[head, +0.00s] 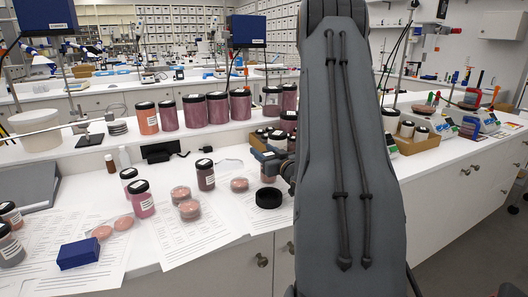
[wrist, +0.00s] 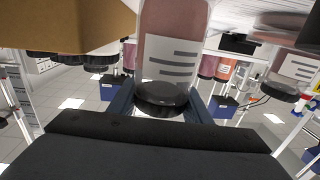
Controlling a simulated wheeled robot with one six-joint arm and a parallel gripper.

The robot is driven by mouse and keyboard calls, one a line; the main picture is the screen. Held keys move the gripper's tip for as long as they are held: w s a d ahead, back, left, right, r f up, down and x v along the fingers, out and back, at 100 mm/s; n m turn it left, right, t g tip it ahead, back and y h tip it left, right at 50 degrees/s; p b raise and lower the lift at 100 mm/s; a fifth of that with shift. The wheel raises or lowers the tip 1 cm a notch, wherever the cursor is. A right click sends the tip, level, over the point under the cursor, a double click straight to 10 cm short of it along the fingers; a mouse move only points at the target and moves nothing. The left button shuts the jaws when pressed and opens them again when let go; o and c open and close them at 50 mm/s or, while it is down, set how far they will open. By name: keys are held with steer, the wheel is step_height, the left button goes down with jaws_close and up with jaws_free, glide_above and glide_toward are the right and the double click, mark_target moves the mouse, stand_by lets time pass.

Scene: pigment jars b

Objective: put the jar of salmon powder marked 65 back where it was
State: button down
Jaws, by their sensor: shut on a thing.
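My gripper (wrist: 161,104) is shut on a clear jar (wrist: 168,52) of pinkish powder with a black lid and a white striped label. The lid sits between the two blue fingers in the wrist view, which looks upside down. No number is readable on the label. In the head view my gripper (head: 268,158) is right of centre over the white bench, partly hidden by my own arm. Only a small pinkish part of the held jar (head: 267,177) shows below it. I cannot tell whether the jar touches the bench.
A dark-lidded jar (head: 205,175) and a petri dish (head: 239,185) stand to the left. A cardboard box (wrist: 75,22) of lidded jars is close by. Large powder jars (head: 218,108) line the raised shelf behind.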

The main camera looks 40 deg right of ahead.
steer(key=shift+f, duration=0.15)
steer(key=shift+f, duration=0.15)
steer(key=c, duration=0.9)
jaws_free()
steer(key=shift+c, duration=0.2)
steer(key=shift+r, duration=0.2)
steer(key=s+a+b, duration=0.2)
steer(key=s, duration=1)
